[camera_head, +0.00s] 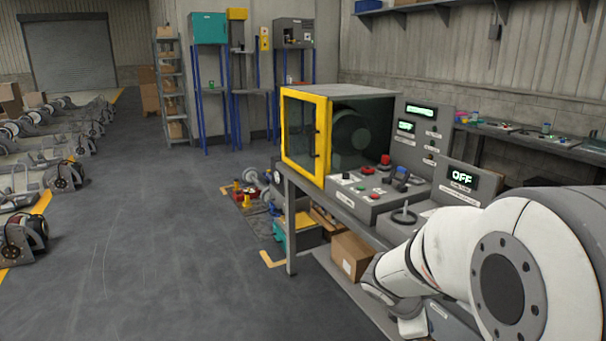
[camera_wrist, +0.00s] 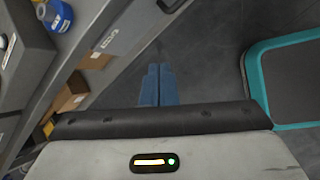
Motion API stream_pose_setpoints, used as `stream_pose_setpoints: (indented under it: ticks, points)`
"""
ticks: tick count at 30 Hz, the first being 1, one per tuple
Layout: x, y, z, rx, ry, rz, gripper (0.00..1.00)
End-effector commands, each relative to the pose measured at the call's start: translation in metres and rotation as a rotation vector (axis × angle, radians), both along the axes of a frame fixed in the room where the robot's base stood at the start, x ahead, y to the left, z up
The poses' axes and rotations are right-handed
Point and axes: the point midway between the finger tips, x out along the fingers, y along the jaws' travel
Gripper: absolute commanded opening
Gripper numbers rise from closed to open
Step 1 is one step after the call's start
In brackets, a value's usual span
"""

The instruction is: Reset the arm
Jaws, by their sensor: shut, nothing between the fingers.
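My arm (camera_head: 450,250) reaches in from the lower right of the head view, in front of the machine bench. My gripper does not show in the head view. In the wrist view my gripper (camera_wrist: 156,70) points toward the floor, its two blue-grey fingers together with nothing between them. It hangs over open grey floor, beside the shelving on the left and apart from it.
A bench (camera_head: 340,208) carries a yellow-framed machine (camera_head: 304,133) and a control panel reading OFF (camera_head: 462,178). Cardboard boxes (camera_head: 352,254) sit beneath. A teal-edged dark mat or platform (camera_wrist: 285,80) lies right in the wrist view. Chassis rows (camera_head: 62,178) stand left; the middle floor is clear.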

Motion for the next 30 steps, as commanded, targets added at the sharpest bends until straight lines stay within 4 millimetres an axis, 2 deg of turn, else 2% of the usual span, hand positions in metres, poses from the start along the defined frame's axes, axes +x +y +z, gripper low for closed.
stream_pose_setpoints:
  ticks: [1, 3, 9, 12, 15, 18, 30]
  points:
    - [-0.018, 0.008, 0.035, 0.072, -0.073, -0.127, 0.0]
    - [-0.042, 0.02, 0.058, 0.183, -0.158, -0.312, 0.0]
    - [-0.101, 0.068, 0.113, 0.505, -0.333, -0.801, 0.0]
    - [-0.121, 0.09, 0.131, 0.637, -0.373, -0.986, 0.0]
    - [-0.133, 0.106, 0.143, 0.728, -0.388, -1.113, 0.0]
    - [-0.139, 0.113, 0.148, 0.777, -0.394, -1.184, 0.0]
    - [-0.141, 0.116, 0.147, 0.791, -0.393, -1.204, 0.0]
